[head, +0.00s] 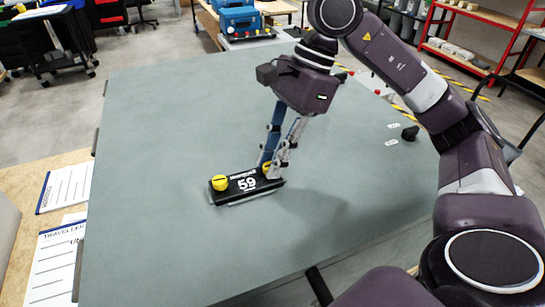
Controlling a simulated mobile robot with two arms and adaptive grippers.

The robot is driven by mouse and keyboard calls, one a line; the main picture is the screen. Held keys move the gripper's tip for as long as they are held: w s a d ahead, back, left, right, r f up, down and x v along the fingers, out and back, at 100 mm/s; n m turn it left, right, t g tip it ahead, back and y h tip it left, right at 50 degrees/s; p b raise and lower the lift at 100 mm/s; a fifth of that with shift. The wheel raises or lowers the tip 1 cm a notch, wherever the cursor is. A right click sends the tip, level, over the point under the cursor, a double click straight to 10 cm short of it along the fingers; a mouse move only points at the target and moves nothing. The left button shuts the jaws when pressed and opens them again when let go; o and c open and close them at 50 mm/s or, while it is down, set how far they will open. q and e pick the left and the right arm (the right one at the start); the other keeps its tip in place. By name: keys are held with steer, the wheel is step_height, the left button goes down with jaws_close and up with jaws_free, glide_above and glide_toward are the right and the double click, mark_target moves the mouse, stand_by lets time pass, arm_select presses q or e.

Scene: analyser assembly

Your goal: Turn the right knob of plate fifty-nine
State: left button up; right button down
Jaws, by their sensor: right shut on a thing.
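Plate fifty-nine (246,186) is a black plate with a white "59" lying on the grey-green table (160,120). Its left yellow knob (219,182) stands free at the plate's left end. Its right yellow knob (267,168) is at the right end, partly hidden by my right gripper (273,168). The right gripper points down from above, its fingers shut on the right knob. My left gripper is not in view.
The table around the plate is largely clear. A small black object (410,133) and white labels (392,142) lie at the table's right. A blue machine (238,20) stands behind the table. Printed sheets (66,188) lie at the left.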

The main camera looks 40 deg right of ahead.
steer(key=shift+f+m+t+b, duration=0.1)
steer(key=shift+m+t+b, duration=0.35)
steer(key=shift+m, duration=0.35)
steer(key=shift+s+m, duration=0.1)
steer(key=shift+m, duration=0.7)
steer(key=c, duration=1.8)
jaws_free()
steer(key=shift+o, duration=0.2)
steer(key=v, duration=1.2)
steer(key=shift+s+a, duration=0.1)
steer(key=shift+s, duration=0.05)
